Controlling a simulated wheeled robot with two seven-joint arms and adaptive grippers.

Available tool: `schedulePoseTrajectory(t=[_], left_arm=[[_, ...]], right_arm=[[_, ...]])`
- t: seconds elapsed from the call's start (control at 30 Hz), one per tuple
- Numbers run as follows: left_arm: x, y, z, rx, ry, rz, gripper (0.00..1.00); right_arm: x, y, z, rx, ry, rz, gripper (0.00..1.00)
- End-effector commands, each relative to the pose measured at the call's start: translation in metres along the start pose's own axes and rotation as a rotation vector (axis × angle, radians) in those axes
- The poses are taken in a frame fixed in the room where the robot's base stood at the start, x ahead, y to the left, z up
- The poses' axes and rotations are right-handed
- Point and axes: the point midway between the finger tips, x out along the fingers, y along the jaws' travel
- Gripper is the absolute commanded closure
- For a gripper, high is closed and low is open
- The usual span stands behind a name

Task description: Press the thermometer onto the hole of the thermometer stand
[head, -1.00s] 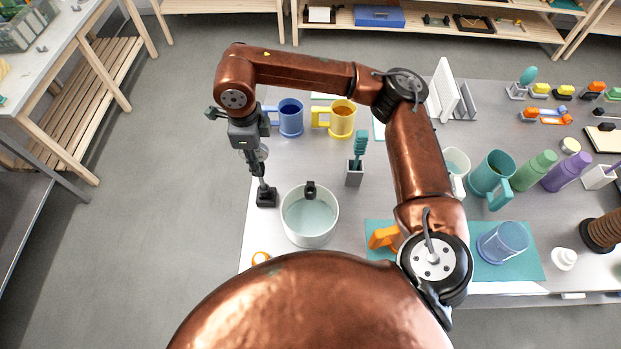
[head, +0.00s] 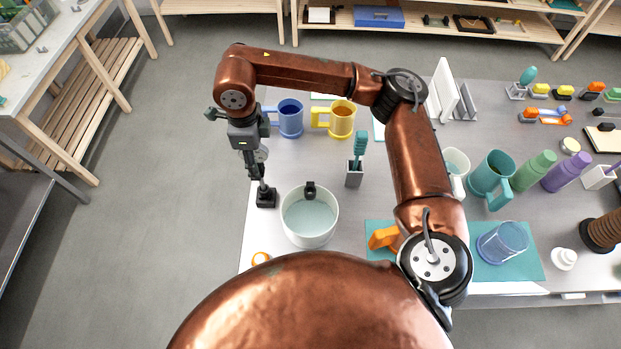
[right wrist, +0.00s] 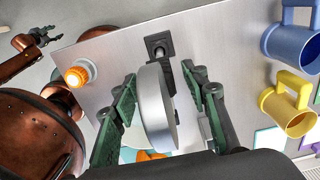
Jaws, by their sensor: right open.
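The thermometer has a round silver dial (right wrist: 158,108), seen nearly edge-on in the right wrist view, and a thin stem. Its stem points down at the small black thermometer stand (right wrist: 160,44), which also shows in the head view (head: 266,198). The stem's lower end appears to meet the stand; how deep it sits in the hole is hidden. My right gripper (right wrist: 160,82) is open, with a green-padded finger on each side of the dial and gaps between. In the head view it (head: 257,172) hangs above the stand. My left gripper (right wrist: 48,36) looks open, far from the stand.
A white pot (head: 309,217) with a black clip stands right of the stand. Blue (head: 291,118) and yellow (head: 342,120) mugs stand behind, and a grey holder (head: 354,174) with a teal brush is nearby. An orange round piece (right wrist: 80,73) lies near the table's left edge.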

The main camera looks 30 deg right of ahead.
Motion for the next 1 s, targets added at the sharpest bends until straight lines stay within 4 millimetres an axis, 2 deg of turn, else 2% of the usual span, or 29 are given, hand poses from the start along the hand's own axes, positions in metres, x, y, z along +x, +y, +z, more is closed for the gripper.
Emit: schedulePoseTrajectory(t=[0.23, 1.0], left_arm=[[-0.002, 0.0, -0.001, 0.0, 0.001, 0.0, 0.6], [-0.017, -0.001, -0.004, 0.0, 0.005, -0.001, 0.6]], right_arm=[[-0.003, 0.0, 0.0, 0.0, 0.0, 0.0, 0.59], [-0.033, 0.0, 0.0, 0.0, -0.001, -0.001, 0.59]])
